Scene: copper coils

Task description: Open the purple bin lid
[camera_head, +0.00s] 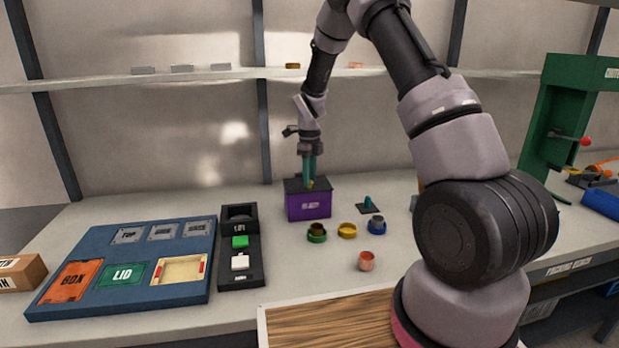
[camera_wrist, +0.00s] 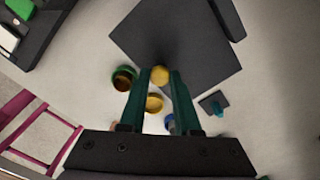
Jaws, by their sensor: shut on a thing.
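The purple bin (camera_head: 308,206) stands on the worktable near the back wall, with a dark grey lid (camera_head: 294,185) lying flat on top. The lid fills the upper middle of the wrist view (camera_wrist: 185,40), where the bin's purple walls are hidden. A small yellow knob (camera_wrist: 160,76) sits by the lid's edge. My gripper (camera_head: 309,182) comes down from above with its two green fingers at the lid. In the wrist view, the fingertips are on either side of the knob and shut on it.
Green (camera_head: 317,233), yellow (camera_head: 347,231), blue (camera_head: 376,225) and copper (camera_head: 366,261) rings lie in front and right of the bin. A dark pad with a teal peg (camera_head: 367,203) is close by. A black fixture (camera_head: 240,262) and blue tray (camera_head: 100,305) are left. A shelf (camera_head: 200,76) runs above.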

